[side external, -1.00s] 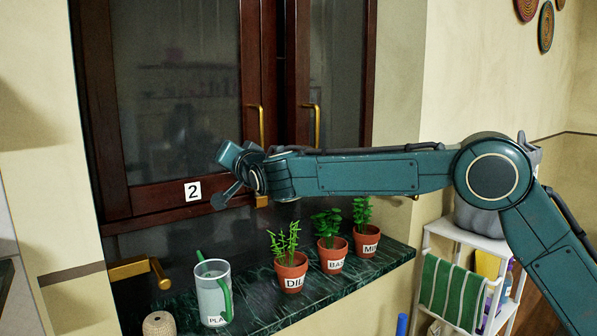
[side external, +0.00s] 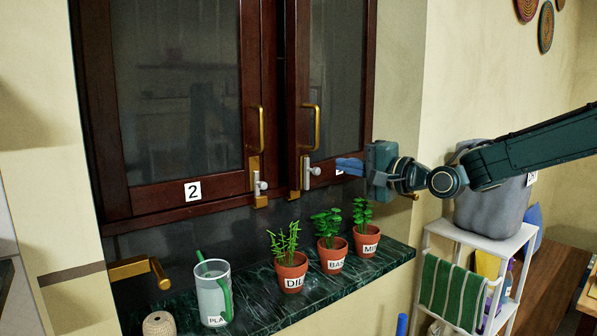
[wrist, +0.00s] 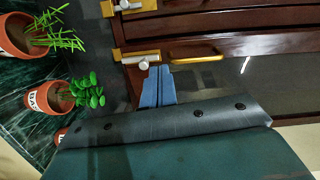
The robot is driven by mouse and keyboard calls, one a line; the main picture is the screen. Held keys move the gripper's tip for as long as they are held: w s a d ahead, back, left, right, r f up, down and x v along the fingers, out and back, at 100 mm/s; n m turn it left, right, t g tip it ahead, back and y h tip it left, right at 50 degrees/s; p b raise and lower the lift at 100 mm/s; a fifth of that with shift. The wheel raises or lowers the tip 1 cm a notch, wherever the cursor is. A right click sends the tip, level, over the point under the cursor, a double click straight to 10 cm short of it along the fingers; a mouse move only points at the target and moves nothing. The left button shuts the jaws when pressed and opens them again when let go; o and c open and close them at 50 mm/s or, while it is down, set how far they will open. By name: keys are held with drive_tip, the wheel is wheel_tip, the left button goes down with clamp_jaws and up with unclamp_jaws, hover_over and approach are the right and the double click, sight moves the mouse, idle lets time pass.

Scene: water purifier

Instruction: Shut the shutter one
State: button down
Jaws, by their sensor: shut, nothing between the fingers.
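The right shutter (side external: 335,75) has a dark wood frame, a glass pane and a gold handle (side external: 317,128). A part of its white label shows behind my fingers; its number is hidden. A dark gap runs between its inner edge and the left shutter, and it looks slightly ajar. The left shutter (side external: 180,90) carries a label "2" (side external: 192,191). My gripper (side external: 342,164) is shut and empty, in front of the right shutter's lower part. In the wrist view its blue fingers (wrist: 157,70) lie near a gold latch with a grey knob (wrist: 146,63); contact cannot be told.
Potted dill (side external: 291,272), basil (side external: 331,255) and a third plant (side external: 366,240) stand on the green marble sill (side external: 260,300) below the shutters. A pitcher (side external: 213,293) stands at the left. A white shelf (side external: 505,245) with a grey container is at the right.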

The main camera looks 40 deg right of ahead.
drive_tip(key=shift+s+d+m, duration=0.25)
drive_tip(key=shift+s+m, duration=0.1)
drive_tip(key=shift+s, duration=0.15)
drive_tip(key=shift+s+d+m, duration=0.25)
drive_tip(key=shift+s+m, duration=0.1)
drive_tip(key=shift+s, duration=0.15)
approach(289, 153)
drive_tip(key=shift+w+f, duration=0.15)
drive_tip(key=shift+w, duration=2.1)
drive_tip(key=shift+w+a, duration=0.1)
drive_tip(key=shift+w, duration=0.05)
drive_tip(key=shift+w+a+f+m+h, duration=0.15)
drive_tip(key=shift+w+m+h, duration=0.25)
drive_tip(key=shift+w+h, duration=0.25)
drive_tip(key=shift+w+a+m+h, duration=0.15)
drive_tip(key=shift+w+m+h, duration=0.55)
drive_tip(key=shift+w+h, duration=0.45)
drive_tip(key=shift+w+a+m+h, duration=0.2)
drive_tip(key=shift+w+m+h, duration=0.5)
drive_tip(key=shift+w+h, duration=0.4)
drive_tip(key=shift+w+r+m+h, duration=0.35)
drive_tip(key=shift+m+h, duration=0.15)
drive_tip(key=shift+h, duration=0.1)
